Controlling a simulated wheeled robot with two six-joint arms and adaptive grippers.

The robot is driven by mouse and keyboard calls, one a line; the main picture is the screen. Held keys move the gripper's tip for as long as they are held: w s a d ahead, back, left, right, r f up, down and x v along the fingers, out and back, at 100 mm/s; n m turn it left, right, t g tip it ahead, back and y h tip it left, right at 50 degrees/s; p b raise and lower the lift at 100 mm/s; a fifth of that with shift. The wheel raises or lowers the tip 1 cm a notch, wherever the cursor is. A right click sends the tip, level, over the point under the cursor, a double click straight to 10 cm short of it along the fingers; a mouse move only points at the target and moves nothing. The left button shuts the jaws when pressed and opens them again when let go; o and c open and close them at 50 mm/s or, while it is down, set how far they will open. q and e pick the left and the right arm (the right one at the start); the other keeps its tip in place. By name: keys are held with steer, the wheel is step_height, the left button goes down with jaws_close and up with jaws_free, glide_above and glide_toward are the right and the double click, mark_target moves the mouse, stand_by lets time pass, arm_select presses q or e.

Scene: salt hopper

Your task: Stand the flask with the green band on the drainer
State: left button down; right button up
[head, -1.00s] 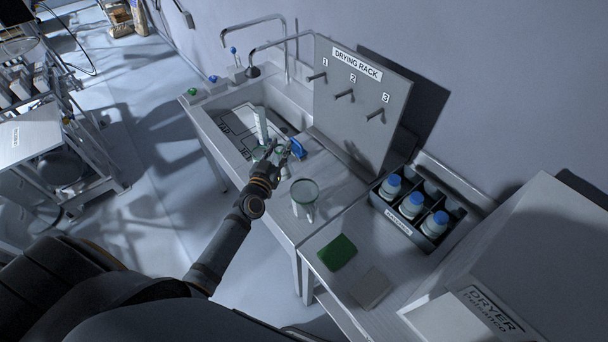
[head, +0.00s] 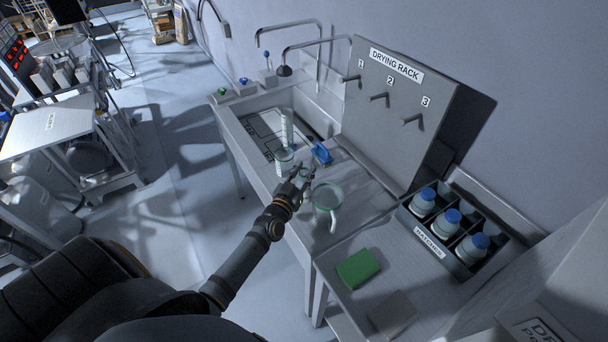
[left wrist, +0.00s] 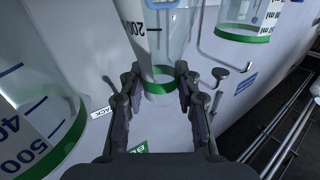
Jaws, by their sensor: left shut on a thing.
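My left gripper (head: 299,180) is over the counter by the sink. In the left wrist view its fingers (left wrist: 157,92) are closed around clear glassware with a green band (left wrist: 160,73), which I take to be the flask; its shape is partly hidden. The ribbed metal drainer (head: 362,187) lies right of the sink, below the drying rack. A handled glass jug (head: 326,196) stands on it, just right of the gripper. A beaker (head: 284,163) and a tall measuring cylinder (head: 287,128) stand left of the gripper. My right gripper is out of view.
The drying rack panel (head: 400,100) has three pegs. A blue object (head: 321,153) lies by the sink (head: 247,112). A green sponge (head: 358,268) and a grey block (head: 391,313) lie at the front right. A crate (head: 428,242) holds blue-capped bottles. Another green-banded vessel (left wrist: 45,130) is close left in the wrist view.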

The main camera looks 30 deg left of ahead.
arm_select(q)
steer(key=c, duration=1.4)
jaws_free()
steer(key=shift+f, duration=0.15)
steer(key=o, duration=0.4)
steer(key=shift+o, duration=0.2)
steer(key=shift+r, duration=0.35)
steer(key=s, duration=1.2)
steer(key=shift+d+f, duration=0.15)
steer(key=shift+d, duration=0.2)
steer(key=shift+s, duration=0.1)
